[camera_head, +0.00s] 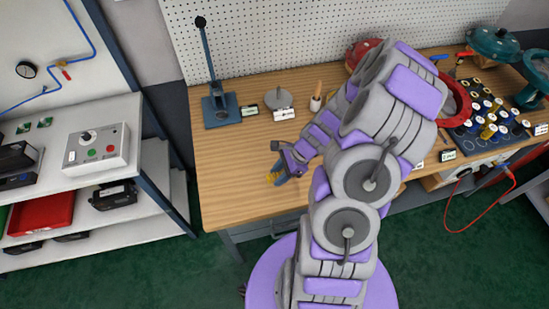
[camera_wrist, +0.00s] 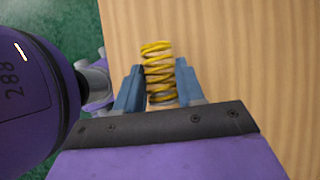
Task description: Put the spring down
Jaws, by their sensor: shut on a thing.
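A yellow coil spring (camera_wrist: 157,62) shows in the wrist view between the two blue fingers of my gripper (camera_wrist: 160,84). The fingers are shut on its sides, and its far end sticks out past the fingertips. I cannot tell whether the spring touches the bench top.
A blue press stand (camera_head: 219,108) and a grey round part (camera_head: 278,98) stand at the back left of the bench. Several springs and spools sit on a dark mat (camera_head: 468,143) at the right. The bench's left front area is clear. A shelf (camera_head: 95,226) stands left.

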